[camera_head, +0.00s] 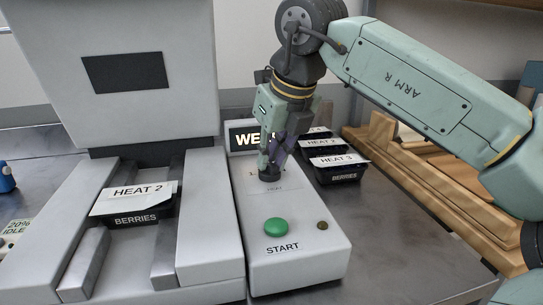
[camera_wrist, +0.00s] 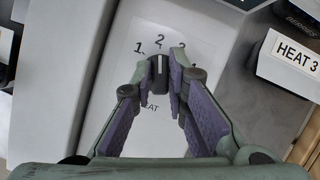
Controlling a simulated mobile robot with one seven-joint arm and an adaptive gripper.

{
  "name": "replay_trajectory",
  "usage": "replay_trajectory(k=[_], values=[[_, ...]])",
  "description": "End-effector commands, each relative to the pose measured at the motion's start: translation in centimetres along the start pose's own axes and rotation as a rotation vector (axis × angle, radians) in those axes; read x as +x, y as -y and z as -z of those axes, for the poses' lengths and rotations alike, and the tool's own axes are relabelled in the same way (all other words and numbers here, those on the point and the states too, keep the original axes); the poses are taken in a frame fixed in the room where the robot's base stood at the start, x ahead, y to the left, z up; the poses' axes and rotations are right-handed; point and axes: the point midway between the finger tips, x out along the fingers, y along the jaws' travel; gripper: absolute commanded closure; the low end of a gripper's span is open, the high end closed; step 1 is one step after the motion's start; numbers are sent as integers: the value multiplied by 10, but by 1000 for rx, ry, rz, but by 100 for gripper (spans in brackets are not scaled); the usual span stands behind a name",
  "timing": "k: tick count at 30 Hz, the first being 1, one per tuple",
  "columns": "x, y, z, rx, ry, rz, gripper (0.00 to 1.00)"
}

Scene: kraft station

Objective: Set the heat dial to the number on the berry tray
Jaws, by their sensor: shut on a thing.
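The berry tray (camera_head: 145,220) is black, marked BERRIES, with a white HEAT 2 card on it. It sits in the slot of the grey machine at left. The dark heat dial (camera_head: 269,175) is on the sloped control panel above the green START button (camera_head: 277,227). My gripper (camera_head: 268,168) is shut on the dial. In the wrist view, my fingers (camera_wrist: 160,68) stand on either side of the dial (camera_wrist: 160,72). The dial's white line points up toward the 2, between 1 and a partly hidden 3.
More black trays with white cards stand right of the panel, the front one marked HEAT 3 (camera_head: 333,168). A wooden rack (camera_head: 430,195) is at right. A small dark knob (camera_head: 322,225) is right of START. A small black screen, partly covered, stands behind the dial.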

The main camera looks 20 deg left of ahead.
Motion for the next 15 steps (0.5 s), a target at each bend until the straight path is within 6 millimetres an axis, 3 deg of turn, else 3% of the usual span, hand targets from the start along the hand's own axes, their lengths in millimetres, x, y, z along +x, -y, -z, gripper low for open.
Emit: replay_trajectory(k=[11,12,15], values=[[4,-3,2,0,-9,-4,100],[4,-3,2,0,-9,-4,85],[4,-2,2,0,-9,-4,79]])
